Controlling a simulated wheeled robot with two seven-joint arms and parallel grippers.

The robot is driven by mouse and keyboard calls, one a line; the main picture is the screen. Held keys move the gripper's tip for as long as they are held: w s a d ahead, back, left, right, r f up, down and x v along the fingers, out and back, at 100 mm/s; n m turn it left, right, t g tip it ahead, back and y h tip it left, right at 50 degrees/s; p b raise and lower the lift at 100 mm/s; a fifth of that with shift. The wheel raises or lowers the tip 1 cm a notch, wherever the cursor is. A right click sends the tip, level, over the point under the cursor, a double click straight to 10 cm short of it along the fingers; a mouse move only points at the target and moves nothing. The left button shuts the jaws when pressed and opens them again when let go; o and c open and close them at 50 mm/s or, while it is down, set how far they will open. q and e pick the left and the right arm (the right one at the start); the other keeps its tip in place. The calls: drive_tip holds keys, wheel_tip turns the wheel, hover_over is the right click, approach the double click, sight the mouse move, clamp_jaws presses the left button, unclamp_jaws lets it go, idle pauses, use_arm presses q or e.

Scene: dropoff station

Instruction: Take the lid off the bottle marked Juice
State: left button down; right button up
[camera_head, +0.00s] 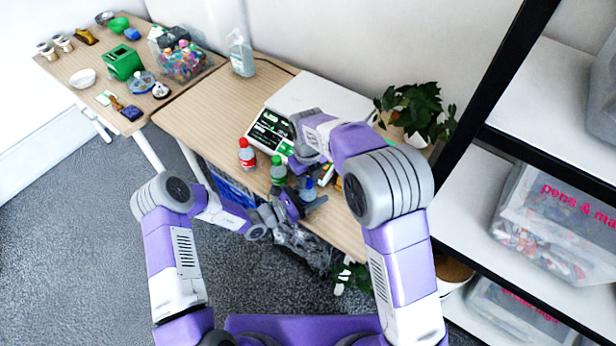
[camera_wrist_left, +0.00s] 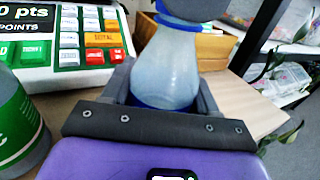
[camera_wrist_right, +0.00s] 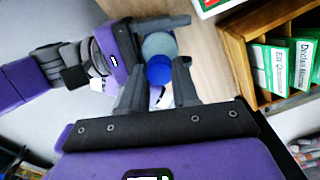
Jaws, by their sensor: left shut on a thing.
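A clear bottle with a blue lid (camera_head: 308,188) stands at the table's near edge. My left gripper (camera_head: 306,202) is shut around its body; the pale body also shows in the left wrist view (camera_wrist_left: 166,70). No name on this bottle can be read. My right gripper (camera_wrist_right: 158,76) is open above it, and the blue lid (camera_wrist_right: 159,70) shows between its spread fingers. I cannot tell whether they touch it. A green-capped bottle (camera_head: 278,171) and a red-capped bottle (camera_head: 247,154) stand to the left; their labels are unreadable here.
A till with a keypad (camera_head: 270,133) stands behind the bottles. A wooden box of green cards (camera_wrist_right: 240,50) is close to the right gripper. A plant (camera_head: 415,110) and shelves with clear bins (camera_head: 560,215) are at the right. The table left of the red-capped bottle is clear.

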clamp_jaws()
drive_tip(key=n, duration=0.5)
drive_tip(key=shift+n, duration=0.4)
drive_tip(key=n, duration=1.2)
drive_tip(key=shift+r, duration=0.1)
drive_tip(key=n, duration=1)
drive_tip(key=shift+n, duration=0.3)
drive_tip(key=n, duration=1.8)
drive_tip(key=shift+n, duration=0.3)
drive_tip(key=n, duration=0.3)
drive_tip(key=shift+n, duration=0.4)
drive_tip(key=n, duration=0.3)
drive_tip(key=shift+r, duration=0.1)
